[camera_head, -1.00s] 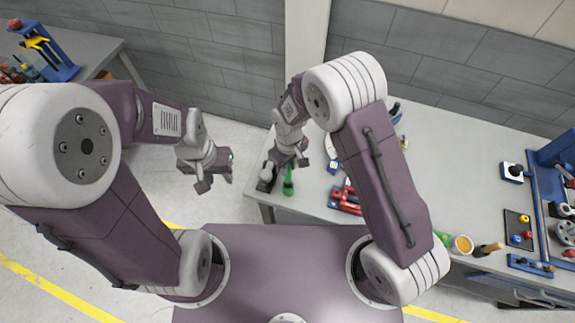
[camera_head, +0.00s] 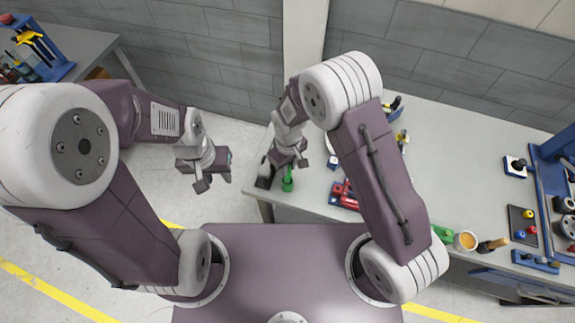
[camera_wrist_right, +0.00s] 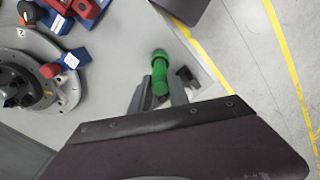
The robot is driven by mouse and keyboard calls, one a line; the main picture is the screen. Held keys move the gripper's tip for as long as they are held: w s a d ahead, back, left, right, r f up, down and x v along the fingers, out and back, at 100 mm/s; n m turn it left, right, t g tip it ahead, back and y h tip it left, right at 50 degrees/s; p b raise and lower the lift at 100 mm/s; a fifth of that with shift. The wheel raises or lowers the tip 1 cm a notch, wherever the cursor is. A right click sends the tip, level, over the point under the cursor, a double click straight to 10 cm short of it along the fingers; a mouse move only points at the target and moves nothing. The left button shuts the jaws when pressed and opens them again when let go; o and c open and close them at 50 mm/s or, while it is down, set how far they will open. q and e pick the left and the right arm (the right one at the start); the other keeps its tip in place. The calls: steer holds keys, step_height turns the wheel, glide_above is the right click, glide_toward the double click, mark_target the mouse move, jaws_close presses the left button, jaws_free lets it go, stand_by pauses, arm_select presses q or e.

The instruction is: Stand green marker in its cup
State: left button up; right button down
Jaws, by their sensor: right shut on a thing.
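The green marker (camera_wrist_right: 159,72) is between the fingers of my right gripper (camera_wrist_right: 160,95) in the right wrist view, which is shut on it. In the head view the green marker (camera_head: 287,182) shows just below my right gripper (camera_head: 286,165), over the near left end of the grey table. I cannot tell whether its lower end touches the table. I cannot tell for sure which thing is its cup; a small cup with an orange inside (camera_head: 465,241) stands at the near edge, right of my right arm. My left gripper (camera_head: 213,176) hangs over the floor, away from the table; its jaws are unclear.
Red and blue parts (camera_head: 343,194) lie right of the marker. A round grey fixture (camera_wrist_right: 25,75) is at left in the wrist view. A blue rack (camera_head: 555,165) and a dark tray (camera_head: 522,226) are at the far right. The table (camera_head: 455,150) middle is clear.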

steer(key=shift+f+b, duration=0.85)
steer(key=shift+f, duration=0.5)
steer(key=c, duration=1.2)
jaws_free()
steer(key=shift+o, duration=0.2)
step_height(320, 180, up, 9)
steer(key=p, duration=0.7)
steer(key=shift+r+p, duration=0.2)
steer(key=shift+p, duration=0.15)
steer(key=shift+f, duration=0.15)
